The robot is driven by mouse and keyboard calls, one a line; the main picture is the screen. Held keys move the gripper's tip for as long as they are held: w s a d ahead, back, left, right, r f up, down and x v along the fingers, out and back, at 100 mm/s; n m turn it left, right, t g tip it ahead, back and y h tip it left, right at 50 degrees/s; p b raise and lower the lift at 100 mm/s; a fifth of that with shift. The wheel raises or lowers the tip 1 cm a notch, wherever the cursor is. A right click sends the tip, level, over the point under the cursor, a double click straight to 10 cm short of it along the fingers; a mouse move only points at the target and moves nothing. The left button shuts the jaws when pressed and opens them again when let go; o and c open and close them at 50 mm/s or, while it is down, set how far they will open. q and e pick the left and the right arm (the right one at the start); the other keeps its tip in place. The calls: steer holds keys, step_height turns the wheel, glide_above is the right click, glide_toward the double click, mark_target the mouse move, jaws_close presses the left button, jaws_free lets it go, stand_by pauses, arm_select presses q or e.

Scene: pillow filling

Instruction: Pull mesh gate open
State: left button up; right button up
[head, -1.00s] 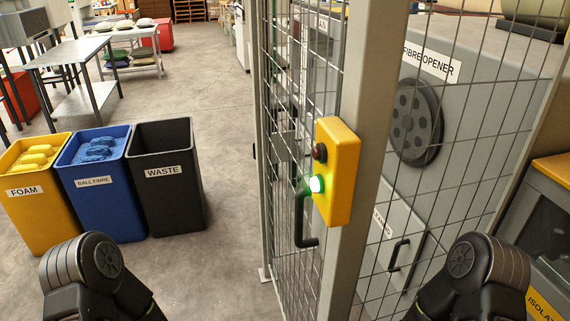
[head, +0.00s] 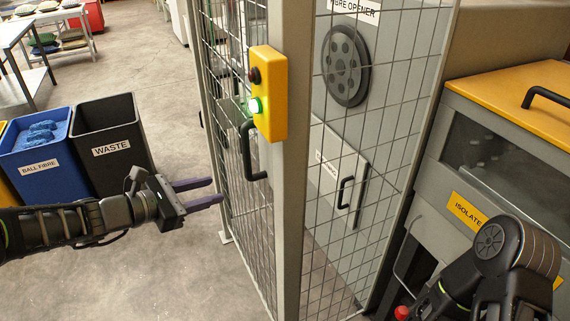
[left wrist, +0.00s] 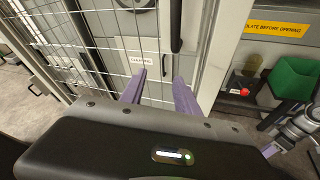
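The mesh gate (head: 248,200) stands upright in a grey frame in the middle of the head view. Its black D-shaped handle (head: 246,152) is on the gate's near edge, below a yellow box (head: 269,93) with a lit green lamp and a dark red button. My left gripper (head: 208,192) is open and empty, left of the handle and a little lower, pointing right. In the left wrist view the handle (left wrist: 176,25) shows as a dark bar ahead of the two purple fingers. My right arm shows at the lower right of the head view; its gripper is out of frame.
Behind the mesh stands the grey fibre opener (head: 385,75) with a round vent and a small handled door. A yellow-topped cabinet (head: 520,105) is at right. Waste (head: 105,118) and ball fibre (head: 35,165) bins stand at left. The floor before the gate is clear.

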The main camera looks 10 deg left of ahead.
arm_select(q)
step_height(320, 180, up, 8)
steer(key=d+n+t+h, duration=0.1)
steer(key=d+n+h, duration=0.1)
steer(key=h, duration=0.1)
steer(key=shift+d+f+h, duration=0.2)
steer(key=shift+d+h, duration=0.1)
steer(key=shift+d, duration=0.1)
glide_above(248, 173)
steer(key=shift+w+a+p, duration=0.1)
steer(key=shift+w+p, duration=0.3)
steer(key=shift+w, duration=0.05)
steer(key=shift+c, duration=0.4)
jaws_close()
stand_by(0.5)
